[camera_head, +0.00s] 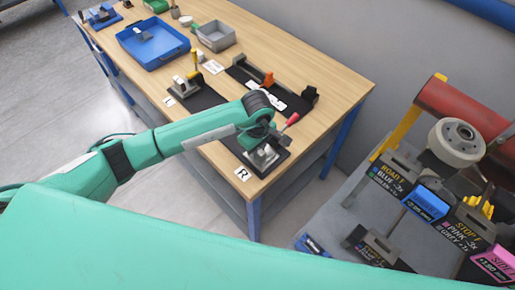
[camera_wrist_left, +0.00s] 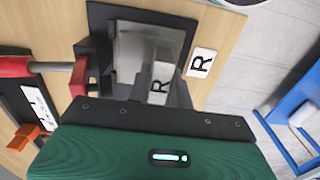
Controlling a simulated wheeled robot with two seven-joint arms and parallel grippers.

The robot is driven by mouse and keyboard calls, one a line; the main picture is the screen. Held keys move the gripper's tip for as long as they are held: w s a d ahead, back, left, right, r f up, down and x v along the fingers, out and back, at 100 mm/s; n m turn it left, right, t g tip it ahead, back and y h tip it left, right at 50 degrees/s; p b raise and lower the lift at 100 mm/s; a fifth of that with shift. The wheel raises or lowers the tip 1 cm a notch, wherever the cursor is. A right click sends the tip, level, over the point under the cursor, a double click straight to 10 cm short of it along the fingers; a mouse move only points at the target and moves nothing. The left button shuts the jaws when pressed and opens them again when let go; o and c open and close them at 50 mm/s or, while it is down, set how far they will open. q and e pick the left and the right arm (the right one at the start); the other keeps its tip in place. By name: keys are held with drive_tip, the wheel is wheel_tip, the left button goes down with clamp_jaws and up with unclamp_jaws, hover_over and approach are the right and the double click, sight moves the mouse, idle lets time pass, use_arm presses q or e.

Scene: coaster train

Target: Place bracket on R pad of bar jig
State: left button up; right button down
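The bar jig is a long black base on the wooden table; its R pad end (camera_head: 283,163) is nearest the front corner, beside a white R label (camera_head: 242,174). My left gripper (camera_head: 264,152) is low over this pad. In the left wrist view its grey fingers (camera_wrist_left: 160,78) flank a piece with a white R tag, the bracket (camera_wrist_left: 160,83), and appear shut on it. A pale grey metal plate (camera_wrist_left: 140,48) lies beyond them on the black pad (camera_wrist_left: 112,14). Whether the bracket touches the pad is unclear. My right gripper is not in view.
A red-handled clamp (camera_head: 292,119) stands close beside my left gripper; its red handle also shows in the left wrist view (camera_wrist_left: 15,67). Another black fixture with an orange part (camera_head: 268,78) lies behind. A blue tray (camera_head: 152,45) and grey bin (camera_head: 216,37) are farther back.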

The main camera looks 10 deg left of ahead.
use_arm(q)
drive_tip(key=o, duration=0.3)
drive_tip(key=shift+o, duration=0.2)
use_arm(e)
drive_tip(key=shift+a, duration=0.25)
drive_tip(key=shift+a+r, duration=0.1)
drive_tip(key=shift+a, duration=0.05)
use_arm(q)
wheel_tip(320, 180, up, 12)
drive_tip(key=b, duration=0.4)
drive_tip(key=shift+b, duration=0.4)
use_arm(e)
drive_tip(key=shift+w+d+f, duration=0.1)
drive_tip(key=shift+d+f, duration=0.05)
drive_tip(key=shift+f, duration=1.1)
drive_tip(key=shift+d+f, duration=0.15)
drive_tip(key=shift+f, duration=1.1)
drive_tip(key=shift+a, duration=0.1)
